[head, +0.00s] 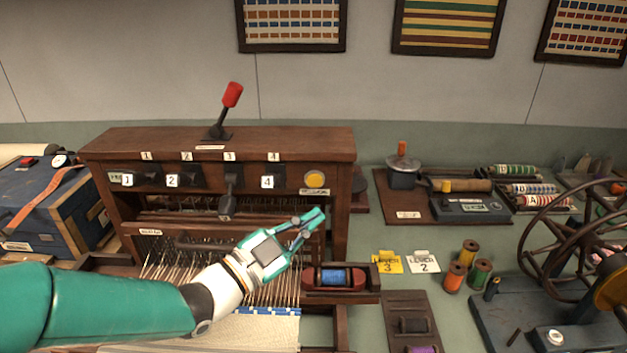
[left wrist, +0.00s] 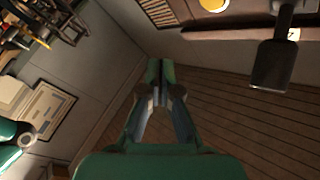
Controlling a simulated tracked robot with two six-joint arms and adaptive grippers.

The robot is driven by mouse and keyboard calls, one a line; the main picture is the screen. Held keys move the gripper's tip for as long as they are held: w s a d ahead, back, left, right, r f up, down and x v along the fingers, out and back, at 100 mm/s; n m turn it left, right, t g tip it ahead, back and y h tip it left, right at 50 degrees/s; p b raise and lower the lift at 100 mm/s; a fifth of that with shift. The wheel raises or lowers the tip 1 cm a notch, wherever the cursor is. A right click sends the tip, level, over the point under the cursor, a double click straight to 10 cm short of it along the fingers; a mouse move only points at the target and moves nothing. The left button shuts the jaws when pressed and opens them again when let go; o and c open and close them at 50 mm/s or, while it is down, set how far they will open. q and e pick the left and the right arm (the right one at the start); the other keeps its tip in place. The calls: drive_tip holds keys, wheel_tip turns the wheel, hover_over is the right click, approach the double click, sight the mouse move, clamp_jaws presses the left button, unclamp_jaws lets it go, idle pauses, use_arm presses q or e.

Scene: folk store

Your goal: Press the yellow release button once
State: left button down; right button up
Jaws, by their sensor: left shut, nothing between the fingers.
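The yellow release button (head: 315,180) is a round disc at the right end of the dark wooden loom's front panel (head: 215,145), above a small label. It also shows at the top edge of the left wrist view (left wrist: 213,4), partly cut off. My left gripper (head: 319,215) is in front of the loom, lower in the picture than the button and apart from it. Its fingers are shut and empty, and in the left wrist view the fingertips (left wrist: 160,70) are together. My right gripper is not in view.
Numbered levers line the panel; lever 3 (head: 230,190) hangs down left of the button and looms dark in the wrist view (left wrist: 272,62). A red-knobbed lever (head: 231,96) stands on top. A shuttle with blue thread (head: 335,278) lies below the gripper. A spinning wheel (head: 570,240) is at right.

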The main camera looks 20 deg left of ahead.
sight(315, 181)
use_arm(q)
drive_tip(key=shift+w+a+p, duration=0.35)
drive_tip(key=shift+w+a, duration=0.05)
drive_tip(key=shift+w, duration=0.9)
drive_tip(key=shift+w+a+p, duration=0.35)
drive_tip(key=shift+w+p, duration=0.05)
drive_tip(key=shift+w, duration=0.9)
drive_tip(key=shift+w+a+p, duration=0.35)
drive_tip(key=shift+w+a, duration=0.05)
drive_tip(key=shift+w, duration=0.9)
drive_tip(key=shift+w, duration=0.15)
drive_tip(key=shift+w+a+b, duration=0.1)
drive_tip(key=shift+w+b, duration=0.15)
drive_tip(key=shift+b, duration=0.15)
drive_tip(key=shift+r, duration=0.1)
drive_tip(key=shift+w+a+r, duration=0.1)
drive_tip(key=shift+w, duration=0.15)
